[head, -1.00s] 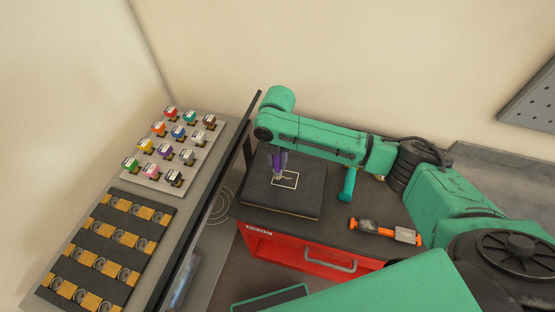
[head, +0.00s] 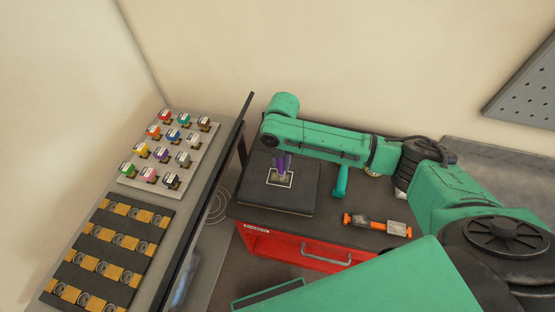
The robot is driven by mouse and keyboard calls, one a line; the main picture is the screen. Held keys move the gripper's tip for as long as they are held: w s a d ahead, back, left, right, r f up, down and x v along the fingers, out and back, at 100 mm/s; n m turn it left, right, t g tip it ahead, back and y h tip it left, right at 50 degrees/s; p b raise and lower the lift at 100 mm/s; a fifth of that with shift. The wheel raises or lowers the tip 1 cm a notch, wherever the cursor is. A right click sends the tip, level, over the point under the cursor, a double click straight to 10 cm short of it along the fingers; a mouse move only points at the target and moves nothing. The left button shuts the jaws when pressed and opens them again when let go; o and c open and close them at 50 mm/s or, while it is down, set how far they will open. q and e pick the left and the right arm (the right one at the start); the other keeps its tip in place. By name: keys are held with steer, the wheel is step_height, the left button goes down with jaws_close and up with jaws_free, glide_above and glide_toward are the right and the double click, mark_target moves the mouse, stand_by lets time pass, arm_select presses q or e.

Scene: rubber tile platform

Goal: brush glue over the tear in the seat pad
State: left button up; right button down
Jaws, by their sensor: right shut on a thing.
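The black seat pad (head: 298,198) lies flat on top of a red cabinet. A white square outline (head: 291,181) marks a spot on it, with a dull yellowish patch (head: 279,177) inside. The tear itself cannot be made out. My right gripper (head: 283,154) is over the pad, mostly hidden under its arm. It is shut on a purple-handled tool (head: 283,163), seemingly the brush, whose lower end is at the patch. Whether the tip touches the pad is hard to tell. My left gripper is out of view.
The red cabinet (head: 290,246) also carries a teal cylindrical thing (head: 341,181) and an orange-and-grey tool (head: 377,223) right of the pad. A dark raised edge separates bench and cabinet.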

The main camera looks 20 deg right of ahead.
steer(key=shift+s+d, duration=0.1)
steer(key=shift+d, duration=0.1)
steer(key=shift+s+d, duration=0.1)
steer(key=shift+d, duration=0.05)
steer(key=shift+s+d, duration=0.35)
steer(key=shift+d, duration=0.25)
steer(key=shift+w+a, duration=0.45)
steer(key=shift+a, duration=0.35)
steer(key=shift+w+a, duration=0.35)
steer(key=shift+a, duration=0.3)
